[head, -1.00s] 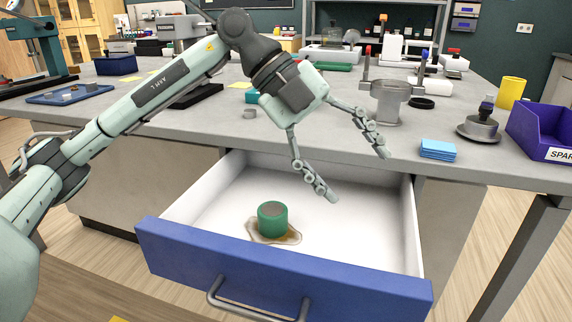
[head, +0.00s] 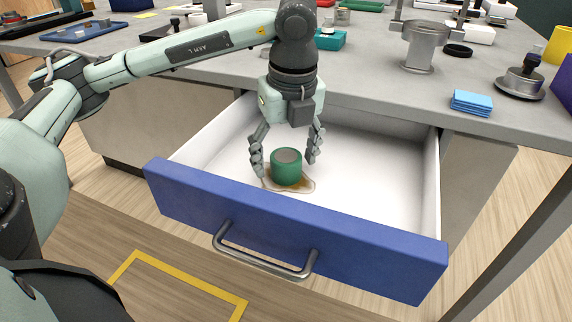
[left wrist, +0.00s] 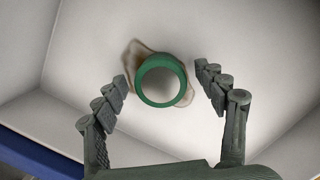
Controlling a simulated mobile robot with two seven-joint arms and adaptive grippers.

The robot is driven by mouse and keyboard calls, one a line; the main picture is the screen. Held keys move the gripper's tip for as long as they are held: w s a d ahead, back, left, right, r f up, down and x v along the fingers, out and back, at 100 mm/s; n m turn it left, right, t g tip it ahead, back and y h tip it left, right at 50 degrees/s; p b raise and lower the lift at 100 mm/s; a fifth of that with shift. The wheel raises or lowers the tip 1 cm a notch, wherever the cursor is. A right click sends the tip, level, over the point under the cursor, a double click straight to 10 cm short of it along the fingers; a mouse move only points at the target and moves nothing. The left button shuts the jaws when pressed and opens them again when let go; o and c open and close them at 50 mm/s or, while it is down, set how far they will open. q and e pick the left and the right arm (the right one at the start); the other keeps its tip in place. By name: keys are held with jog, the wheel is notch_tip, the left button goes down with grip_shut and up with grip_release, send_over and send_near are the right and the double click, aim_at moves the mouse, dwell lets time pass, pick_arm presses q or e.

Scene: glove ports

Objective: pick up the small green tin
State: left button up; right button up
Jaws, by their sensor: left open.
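In the left wrist view, the tin (left wrist: 161,64) lies ahead of and between the two open fingertips (left wrist: 160,73), with a gap on each side. No contact shows. My right gripper is not in view.
The drawer has a blue front (head: 290,231) with a metal handle (head: 265,256) and white side walls. The grey bench top (head: 370,85) overhangs its back. Blue pads (head: 471,102) and a metal pot (head: 421,45) stand on it. The drawer's right half is clear.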

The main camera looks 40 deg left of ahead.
pick_arm(q)
jog(key=shift+f, duration=0.1)
jog(key=shift+c, duration=0.4)
jog(key=c, duration=1.2)
